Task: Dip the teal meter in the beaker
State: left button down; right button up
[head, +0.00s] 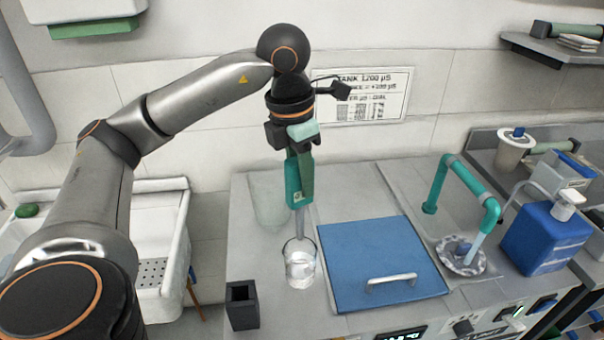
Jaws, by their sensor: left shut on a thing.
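The teal meter (293,184) is upright in my left gripper (292,142), which is shut on its top end. Its grey probe (300,222) points straight down. The clear glass beaker (301,266) stands on the grey worktop below, with clear liquid in it. The probe's lower end overlaps the beaker's rim and upper part in the head view. I cannot tell for sure how deep it reaches or whether it touches the liquid. My right gripper is not in view.
A blue lid with a handle (375,262) lies right of the beaker. A small black holder (242,305) stands at the front left. A teal pipe (468,185) and a blue container (545,238) are on the right. A sink (170,225) is at the left. A translucent vessel (268,200) stands behind the beaker.

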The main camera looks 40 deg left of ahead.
aim_at(302, 205)
pick_arm(q)
notch_tip(302, 205, down, 6)
jog(key=b, duration=0.5)
jog(key=shift+f, duration=0.2)
notch_tip(302, 205, down, 2)
jog(key=shift+f+b, duration=0.25)
jog(key=shift+b, duration=0.7)
jog(key=shift+f+b, duration=0.3)
jog(key=shift+f, duration=0.1)
jog(key=shift+f+b, duration=0.4)
jog(key=shift+f, duration=0.05)
